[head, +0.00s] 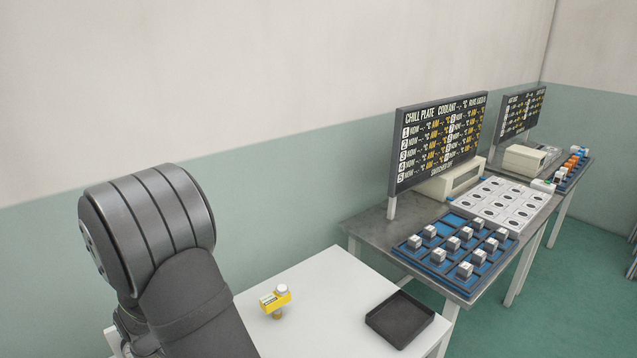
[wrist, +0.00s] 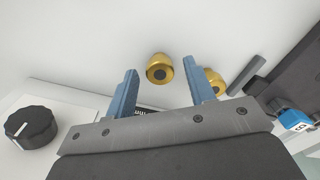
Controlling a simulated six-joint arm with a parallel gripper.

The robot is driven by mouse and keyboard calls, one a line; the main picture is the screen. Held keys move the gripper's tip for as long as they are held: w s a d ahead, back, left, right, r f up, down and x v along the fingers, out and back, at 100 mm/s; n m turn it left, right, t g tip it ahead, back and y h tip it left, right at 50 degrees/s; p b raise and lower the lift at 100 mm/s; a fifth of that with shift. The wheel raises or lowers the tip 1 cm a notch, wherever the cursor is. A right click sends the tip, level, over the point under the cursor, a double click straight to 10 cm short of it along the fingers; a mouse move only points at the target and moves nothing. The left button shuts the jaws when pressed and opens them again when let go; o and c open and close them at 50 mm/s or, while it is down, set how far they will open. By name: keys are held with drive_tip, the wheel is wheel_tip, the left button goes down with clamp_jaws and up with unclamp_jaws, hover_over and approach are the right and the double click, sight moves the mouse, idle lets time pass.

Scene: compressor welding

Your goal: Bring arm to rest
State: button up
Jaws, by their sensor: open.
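My gripper (wrist: 160,72) shows in the wrist view with its two blue fingers apart. Nothing is seen held between them. A gold round part with a dark centre (wrist: 159,69) appears between the fingertips, in front of a pale surface. I cannot tell its distance from them. A second gold part (wrist: 214,82) is partly hidden behind the right finger. In the head view my arm's grey and black links fill the lower left, and the gripper is out of sight there.
A white table (head: 330,270) bears a yellow item (head: 273,301) and an empty black tray (head: 400,319). Beyond it, a steel table (head: 375,232) holds a blue tray of grey blocks (head: 428,262) beneath a display board (head: 437,140). A black knob (wrist: 30,127) shows in the wrist view.

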drive_tip(key=shift+r, duration=1.75)
